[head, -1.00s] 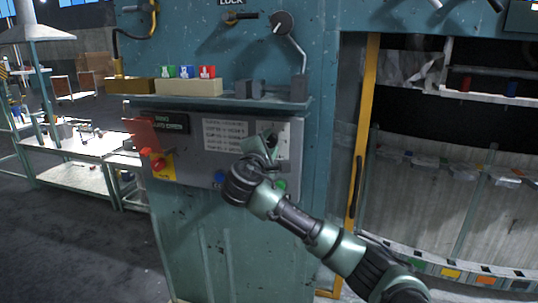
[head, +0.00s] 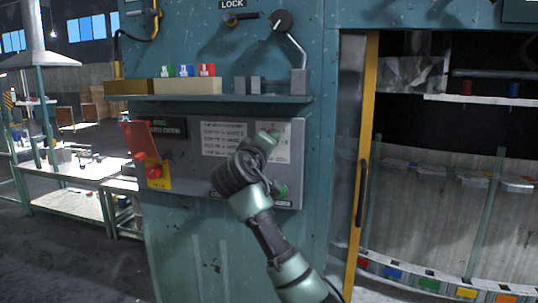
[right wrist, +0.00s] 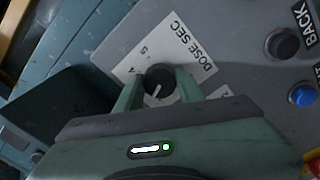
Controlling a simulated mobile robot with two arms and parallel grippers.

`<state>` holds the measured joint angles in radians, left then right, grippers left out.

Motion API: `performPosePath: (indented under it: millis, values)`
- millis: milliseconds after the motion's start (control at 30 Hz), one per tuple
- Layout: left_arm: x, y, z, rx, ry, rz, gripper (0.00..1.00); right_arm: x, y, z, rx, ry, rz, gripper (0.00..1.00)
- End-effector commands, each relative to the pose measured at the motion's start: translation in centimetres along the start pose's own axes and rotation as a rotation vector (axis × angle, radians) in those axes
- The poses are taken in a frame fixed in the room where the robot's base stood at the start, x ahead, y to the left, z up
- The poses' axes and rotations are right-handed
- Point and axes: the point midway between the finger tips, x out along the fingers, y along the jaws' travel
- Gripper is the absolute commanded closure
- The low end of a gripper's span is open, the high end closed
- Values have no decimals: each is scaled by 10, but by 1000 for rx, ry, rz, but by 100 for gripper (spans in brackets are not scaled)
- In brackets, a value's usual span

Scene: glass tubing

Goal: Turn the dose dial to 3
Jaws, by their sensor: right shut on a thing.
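The dose dial (right wrist: 158,80) is a dark round knob with a white pointer line. It sits on a white plate (right wrist: 195,50) lettered "DOSE SEC", with small numerals along its edge, not all readable. My right gripper (right wrist: 158,88) is shut on the dial, one green finger on each side. In the head view the right gripper (head: 268,140) is against the white plate (head: 284,150) at the right of the grey panel (head: 196,135) and hides the dial. My left gripper is in neither view.
A red emergency button (head: 154,172) and a raised red flap (head: 138,138) are at the panel's left. A blue button (right wrist: 303,95) and a black BACK button (right wrist: 284,43) are near the dial. A shelf (head: 220,98) juts out above, bearing coloured blocks (head: 185,70).

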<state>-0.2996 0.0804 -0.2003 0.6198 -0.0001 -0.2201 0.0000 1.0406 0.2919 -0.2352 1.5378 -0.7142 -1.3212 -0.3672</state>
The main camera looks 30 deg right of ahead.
Motion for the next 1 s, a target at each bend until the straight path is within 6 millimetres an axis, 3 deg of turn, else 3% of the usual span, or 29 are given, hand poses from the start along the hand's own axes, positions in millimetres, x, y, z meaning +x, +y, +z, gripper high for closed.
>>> performPosePath:
  millis: [33, 500, 1000]
  values:
    - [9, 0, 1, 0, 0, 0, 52, -1, -8, 3, 41, -6, -8, 100]
    - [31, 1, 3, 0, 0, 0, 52, 0, -8, 2, 331, -16, -1, 100]
    - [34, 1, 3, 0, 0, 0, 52, 0, -6, 2, 389, -20, 2, 100]
